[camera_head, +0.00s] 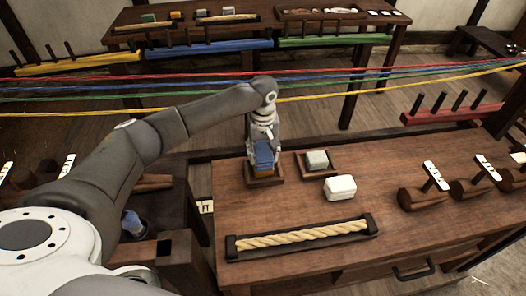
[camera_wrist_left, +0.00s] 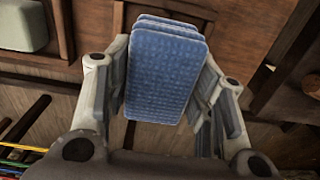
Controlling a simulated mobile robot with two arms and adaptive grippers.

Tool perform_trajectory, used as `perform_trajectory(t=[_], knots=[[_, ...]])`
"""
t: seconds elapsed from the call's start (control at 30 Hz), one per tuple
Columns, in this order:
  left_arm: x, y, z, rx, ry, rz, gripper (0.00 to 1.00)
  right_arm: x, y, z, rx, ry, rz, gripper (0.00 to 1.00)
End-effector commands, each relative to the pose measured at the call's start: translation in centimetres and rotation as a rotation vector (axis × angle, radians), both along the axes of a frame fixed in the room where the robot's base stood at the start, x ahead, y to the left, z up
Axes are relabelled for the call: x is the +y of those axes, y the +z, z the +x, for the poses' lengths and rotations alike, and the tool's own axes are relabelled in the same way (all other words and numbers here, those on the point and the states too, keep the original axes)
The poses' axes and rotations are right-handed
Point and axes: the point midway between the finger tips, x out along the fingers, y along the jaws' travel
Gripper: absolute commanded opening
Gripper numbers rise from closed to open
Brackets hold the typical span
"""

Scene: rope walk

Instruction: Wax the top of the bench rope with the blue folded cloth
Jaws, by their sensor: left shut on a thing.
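The blue folded cloth (camera_head: 264,157) is between the fingers of my left gripper (camera_head: 263,146), just above or in a small wooden tray (camera_head: 266,181) at the back left of the bench. In the left wrist view the cloth (camera_wrist_left: 166,75) fills the space between the fingers of my left gripper (camera_wrist_left: 165,85). The bench rope (camera_head: 300,236), pale and twisted, lies in a dark holder (camera_head: 370,222) near the front of the bench, apart from the cloth. My right gripper is not in view.
A second small tray (camera_head: 329,172) holds a pale block (camera_head: 317,159). Wooden mallet-like tools (camera_head: 424,197) lie at the right. Coloured ropes (camera_head: 330,80) stretch across behind the bench.

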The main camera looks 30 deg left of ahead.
Motion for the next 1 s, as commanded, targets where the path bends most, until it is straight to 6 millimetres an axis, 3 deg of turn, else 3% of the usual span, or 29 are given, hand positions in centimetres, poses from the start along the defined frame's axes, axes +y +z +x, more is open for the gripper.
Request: perform_trajectory(t=[1.0], knots=[[-0.02,-0.8,0.02,-0.001,0.0,-0.001,0.3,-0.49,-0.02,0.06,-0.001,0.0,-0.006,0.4]])
